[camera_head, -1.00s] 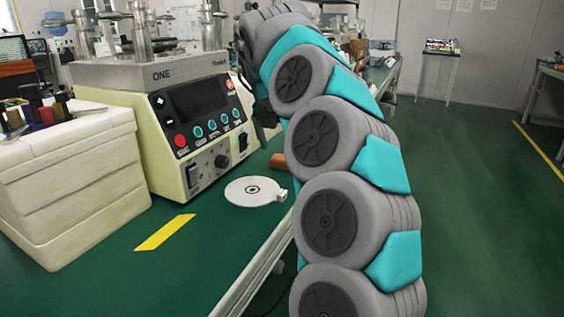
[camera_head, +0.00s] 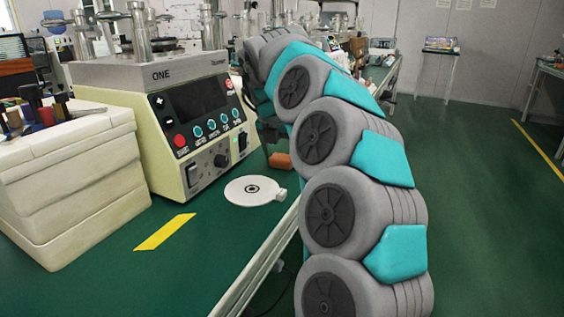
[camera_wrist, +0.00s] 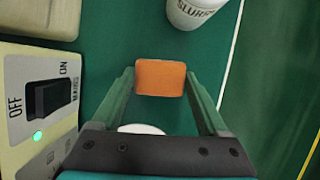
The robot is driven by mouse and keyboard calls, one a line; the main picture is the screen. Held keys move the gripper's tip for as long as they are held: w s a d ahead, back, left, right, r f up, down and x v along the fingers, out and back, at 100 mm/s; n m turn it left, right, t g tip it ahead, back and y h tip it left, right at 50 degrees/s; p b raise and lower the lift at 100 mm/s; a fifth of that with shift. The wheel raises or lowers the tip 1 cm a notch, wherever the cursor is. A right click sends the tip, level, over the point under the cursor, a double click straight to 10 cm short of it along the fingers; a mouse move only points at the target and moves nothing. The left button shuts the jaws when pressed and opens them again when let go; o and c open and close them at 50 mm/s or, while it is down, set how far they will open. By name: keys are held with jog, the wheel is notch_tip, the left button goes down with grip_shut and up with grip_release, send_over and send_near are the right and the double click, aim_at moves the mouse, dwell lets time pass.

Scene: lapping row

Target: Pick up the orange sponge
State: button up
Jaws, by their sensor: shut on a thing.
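The orange sponge (camera_wrist: 160,77) is a small block in the middle of the wrist view, between the two green fingers of my gripper (camera_wrist: 160,80). The fingers meet its left and right sides, so my gripper is shut on it. In the head view, the sponge (camera_head: 280,160) shows low beside the bench's right edge, just below my gripper. My arm hides most of the gripper there. I cannot tell whether the sponge still touches the bench.
A machine with a control panel (camera_head: 205,105) stands close left of my gripper. A white disc (camera_head: 240,197) lies in front on the green bench. A white cup marked SLURRY (camera_wrist: 190,10) stands beyond the sponge. A cream box (camera_head: 70,180) stands at left.

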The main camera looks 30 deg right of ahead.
aim_at(284, 155)
jog(key=c, duration=0.6)
jog(key=shift+r, duration=0.1)
jog(key=shift+c, duration=0.2)
jog(key=shift+r, duration=1.75)
jog(key=s+a+r+b, duration=0.1)
jog(key=s+a+b, duration=0.1)
jog(key=s, duration=1.3)
jog(key=shift+s+a+r+b, duration=0.15)
jog(key=shift+s+a+b, duration=0.15)
jog(key=shift+s, duration=0.1)
jog(key=o, duration=0.8)
jog(key=shift+r, duration=0.15)
jog(key=c, duration=0.7)
